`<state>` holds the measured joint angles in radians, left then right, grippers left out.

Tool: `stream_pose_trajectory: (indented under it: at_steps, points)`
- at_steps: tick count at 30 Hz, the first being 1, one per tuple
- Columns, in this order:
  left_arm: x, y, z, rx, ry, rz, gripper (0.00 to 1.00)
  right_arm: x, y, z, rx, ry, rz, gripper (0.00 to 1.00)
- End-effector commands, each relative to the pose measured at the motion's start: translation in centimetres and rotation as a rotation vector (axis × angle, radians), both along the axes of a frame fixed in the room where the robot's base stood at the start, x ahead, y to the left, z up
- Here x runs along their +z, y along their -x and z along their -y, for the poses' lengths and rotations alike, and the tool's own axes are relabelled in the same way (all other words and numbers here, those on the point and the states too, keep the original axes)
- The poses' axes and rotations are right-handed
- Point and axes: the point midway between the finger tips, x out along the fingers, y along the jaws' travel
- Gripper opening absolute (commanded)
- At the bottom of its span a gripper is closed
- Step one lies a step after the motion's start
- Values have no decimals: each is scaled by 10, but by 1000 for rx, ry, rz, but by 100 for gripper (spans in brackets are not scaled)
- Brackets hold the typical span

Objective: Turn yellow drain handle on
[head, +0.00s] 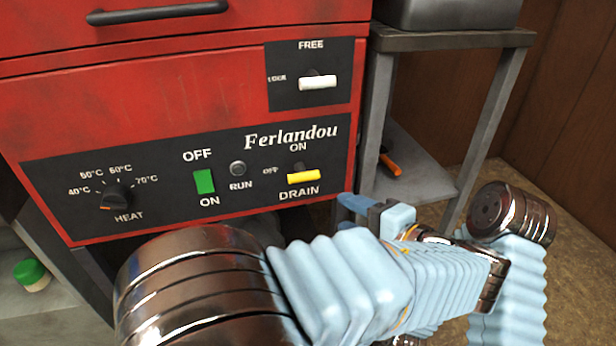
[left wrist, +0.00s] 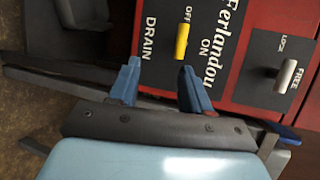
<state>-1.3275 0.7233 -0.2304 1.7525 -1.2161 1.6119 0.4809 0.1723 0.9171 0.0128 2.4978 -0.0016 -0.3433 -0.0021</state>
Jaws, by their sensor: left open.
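The yellow drain handle (head: 303,177) sits on the lower black panel of the red machine. It lies sideways, with ON printed above it, OFF to its left and DRAIN below. In the left wrist view the yellow handle (left wrist: 182,40) is just beyond the fingertips, closer to the right finger. My left gripper (head: 357,204) is below and right of the handle in the head view. My right gripper is not in view.
A white handle (head: 318,83) marked FREE sits above the drain handle. A green switch (head: 204,181) and a black heat knob (head: 116,196) are to the left. A grey metal stand (head: 452,40) is close on the machine's right side.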

Motion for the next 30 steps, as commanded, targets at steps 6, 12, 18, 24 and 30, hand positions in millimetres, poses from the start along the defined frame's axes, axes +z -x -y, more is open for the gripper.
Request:
stream_pose_trajectory:
  at_steps: [6,12,18,24,30]
  points:
    - [32,9,5,1,-10,108,48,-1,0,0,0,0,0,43]
    - [23,-21,-19,2,-12,105,48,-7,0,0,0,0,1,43]
    - [14,-57,-47,1,-12,102,48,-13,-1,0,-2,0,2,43]
    - [9,-82,-67,0,-11,102,48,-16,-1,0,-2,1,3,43]
    - [7,-92,-74,-2,-12,102,48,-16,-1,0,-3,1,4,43]
